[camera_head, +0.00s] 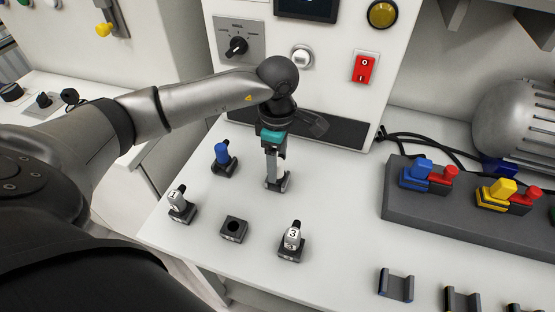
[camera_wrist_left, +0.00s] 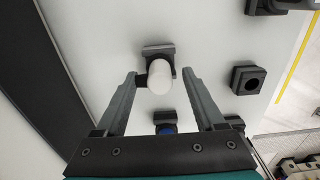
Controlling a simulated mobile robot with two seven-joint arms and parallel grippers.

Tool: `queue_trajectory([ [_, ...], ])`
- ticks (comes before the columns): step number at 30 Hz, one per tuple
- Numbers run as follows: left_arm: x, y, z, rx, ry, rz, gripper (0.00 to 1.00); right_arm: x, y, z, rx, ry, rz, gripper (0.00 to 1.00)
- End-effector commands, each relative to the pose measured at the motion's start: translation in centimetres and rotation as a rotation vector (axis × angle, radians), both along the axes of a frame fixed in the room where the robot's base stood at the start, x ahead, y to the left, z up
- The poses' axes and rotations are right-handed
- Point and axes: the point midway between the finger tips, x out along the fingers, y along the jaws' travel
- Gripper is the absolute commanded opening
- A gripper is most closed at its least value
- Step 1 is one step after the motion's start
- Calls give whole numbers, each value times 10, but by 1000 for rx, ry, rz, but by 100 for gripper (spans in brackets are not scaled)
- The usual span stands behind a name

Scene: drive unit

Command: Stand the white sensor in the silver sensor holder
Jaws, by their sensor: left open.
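The white sensor (camera_wrist_left: 160,78) shows in the left wrist view as a pale rounded cap between my open fingers, with a gap on the finger sides. It appears upright at a dark base with a grey plate, which I take as the silver sensor holder (camera_wrist_left: 158,49). How far it is seated cannot be told. My left gripper (camera_head: 274,181) points down over this spot in the head view. Its fingers largely hide the sensor there. My right gripper is not in view.
A blue sensor (camera_head: 222,153), sensor 1 (camera_head: 177,200) and sensor 3 (camera_head: 292,237) stand in dark holders nearby. A dark square holder (camera_head: 234,229) is empty. A grey block with coloured connectors (camera_head: 460,205) lies right. The control panel (camera_head: 330,90) rises behind.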

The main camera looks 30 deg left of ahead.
Motion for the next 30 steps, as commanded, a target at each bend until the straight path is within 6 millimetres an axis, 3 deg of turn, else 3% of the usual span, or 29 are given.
queue_trajectory([
  [7,1,0,27,-1,-5,-1,71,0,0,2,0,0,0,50],
  [21,1,0,131,0,-5,0,71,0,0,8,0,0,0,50],
  [30,0,0,156,0,-1,0,71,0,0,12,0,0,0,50],
])
